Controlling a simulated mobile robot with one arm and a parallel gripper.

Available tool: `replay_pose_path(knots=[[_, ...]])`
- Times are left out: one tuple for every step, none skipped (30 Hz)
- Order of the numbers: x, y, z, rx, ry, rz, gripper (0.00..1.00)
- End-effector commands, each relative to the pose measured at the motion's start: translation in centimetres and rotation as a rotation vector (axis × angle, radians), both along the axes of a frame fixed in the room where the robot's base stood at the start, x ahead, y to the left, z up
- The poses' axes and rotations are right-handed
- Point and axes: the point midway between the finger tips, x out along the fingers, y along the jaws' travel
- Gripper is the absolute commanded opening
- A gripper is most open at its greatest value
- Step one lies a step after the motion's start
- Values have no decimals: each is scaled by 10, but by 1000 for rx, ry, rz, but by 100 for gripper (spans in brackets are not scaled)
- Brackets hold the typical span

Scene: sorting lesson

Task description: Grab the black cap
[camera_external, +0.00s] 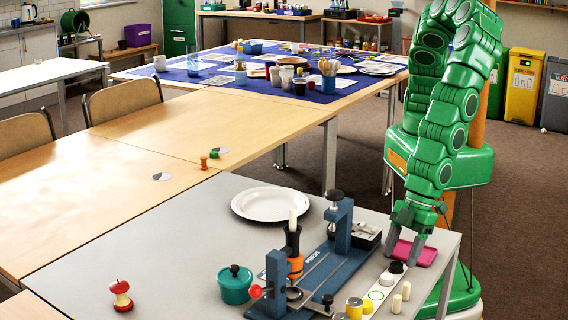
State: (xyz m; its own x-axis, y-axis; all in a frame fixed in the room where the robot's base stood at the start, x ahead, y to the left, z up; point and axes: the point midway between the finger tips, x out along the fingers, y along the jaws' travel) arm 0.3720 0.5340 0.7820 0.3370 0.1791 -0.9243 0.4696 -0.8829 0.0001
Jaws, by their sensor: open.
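A small round black cap (397,267) sits near the far end of a narrow white strip (370,307) on the grey table, at the lower right. A whitish round piece (387,279) lies directly in front of it. My gripper (404,252) points down just above and behind the black cap, with its two fingers spread and nothing seen between them. I cannot tell whether a fingertip touches the cap or the strip.
A blue press (320,268) stands close left of the strip. Yellow pieces (354,307) and pale pegs (397,303) stand nearby. A white plate (270,204), teal pot (235,284) and apple core (121,295) lie further left.

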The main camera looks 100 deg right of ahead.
Motion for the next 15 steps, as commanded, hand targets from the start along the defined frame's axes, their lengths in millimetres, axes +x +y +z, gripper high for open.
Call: replay_pose_path(knots=[[1, 1, -6, -1, 1, 1, 61], [2, 1, -8, -1, 2, 1, 61], [3, 2, -11, 0, 1, 0, 61], [4, 3, -13, 0, 1, 0, 61], [5, 3, -15, 0, 1, 0, 61], [5, 3, -16, 0, 0, -1, 61], [5, 3, -16, 0, 0, -1, 61], [6, 4, -16, 0, 0, -1, 61], [6, 4, -16, 0, -1, 0, 61], [6, 4, -16, 0, -1, 0, 61], [6, 4, -16, 0, -1, 0, 61], [6, 4, -16, 1, 0, 0, 61], [6, 4, -16, 0, -1, 0, 61], [5, 4, -16, 1, 0, 0, 58], [6, 4, -16, 0, -1, 0, 52]])
